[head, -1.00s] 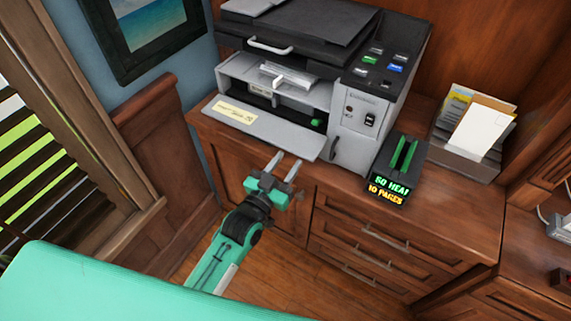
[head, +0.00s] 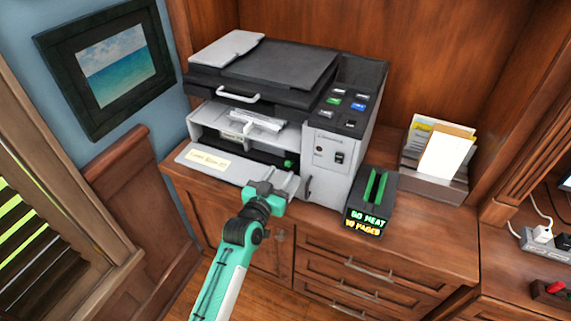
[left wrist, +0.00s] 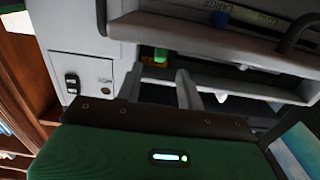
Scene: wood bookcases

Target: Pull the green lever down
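The green lever (head: 290,160) is a small green tab inside the open front of the grey printer (head: 335,180), at the right end of the dark slot. In the left wrist view the lever (left wrist: 161,54) shows just beyond my fingertips, near the upper middle. My left gripper (head: 287,186) is in front of the printer's lowered front flap (head: 215,165), just below the lever. Its two fingers stand apart in the left wrist view (left wrist: 160,82), with nothing between them; they look apart from the lever. My right gripper is in neither view.
The lowered flap reaches out to the left of my gripper. A black box with green slots and a lit display (head: 372,205) stands right of the printer. A paper holder (head: 437,160) is farther right. The wooden cabinet (head: 345,240) carries them all.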

